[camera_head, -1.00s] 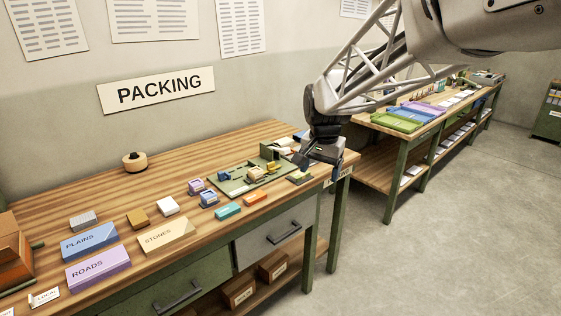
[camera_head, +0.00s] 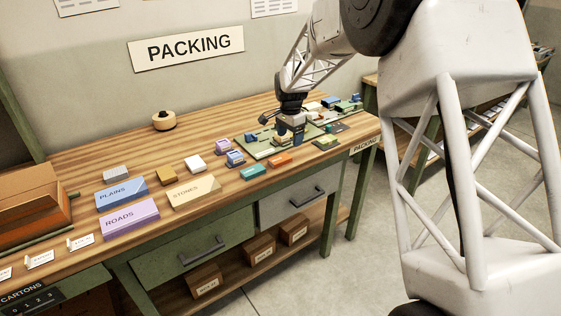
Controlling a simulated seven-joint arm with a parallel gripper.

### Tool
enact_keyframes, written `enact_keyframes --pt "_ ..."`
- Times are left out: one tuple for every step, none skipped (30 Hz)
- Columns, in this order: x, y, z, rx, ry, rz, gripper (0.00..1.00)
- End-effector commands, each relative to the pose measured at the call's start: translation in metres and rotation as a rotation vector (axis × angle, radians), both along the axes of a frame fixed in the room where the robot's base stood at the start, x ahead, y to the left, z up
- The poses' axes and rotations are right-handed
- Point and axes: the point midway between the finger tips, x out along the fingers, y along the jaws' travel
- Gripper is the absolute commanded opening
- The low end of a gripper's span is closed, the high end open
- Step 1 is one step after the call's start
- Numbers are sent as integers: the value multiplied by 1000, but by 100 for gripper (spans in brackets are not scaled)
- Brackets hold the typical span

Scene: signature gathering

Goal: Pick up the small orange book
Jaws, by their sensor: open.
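The small orange book (camera_head: 279,160) lies flat on the wooden packing table, near its front edge and to the right of a teal book (camera_head: 252,172). My gripper (camera_head: 291,142) points down above the table, just behind and slightly right of the orange book in the picture. It is open and seems to hold nothing. It appears to be over the front part of the green tray (camera_head: 262,150) and partly hides it. I cannot tell how high the fingertips are above the surface.
Blue-purple small items (camera_head: 235,158) stand left of the tray. Large books marked PLAINS (camera_head: 121,194), ROADS (camera_head: 128,216) and STONES (camera_head: 194,190) lie further left. Small green and dark items (camera_head: 325,142) lie to the right. The table's front edge is close to the orange book.

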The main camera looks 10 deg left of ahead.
Motion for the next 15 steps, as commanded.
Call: enact_keyframes --pt "6 9 -9 -2 6 -8 78" --pt "9 14 -13 -2 6 -15 78" --pt "13 18 -18 -2 8 -23 78" --pt "15 22 -22 -3 10 -28 78" --pt "17 24 -25 -3 11 -34 78" --pt "20 27 -28 -4 12 -39 78" --pt "21 29 -29 -4 13 -42 78" --pt "22 31 -31 -4 13 -45 78" --pt "23 32 -33 -4 14 -47 78" --pt "24 33 -34 -4 14 -49 78" --pt "24 33 -34 -5 15 -50 78" --pt "24 34 -34 -4 16 -51 78" --pt "24 34 -35 -4 16 -51 78" --pt "24 34 -35 -4 16 -51 78" --pt "24 34 -34 -4 16 -51 78"
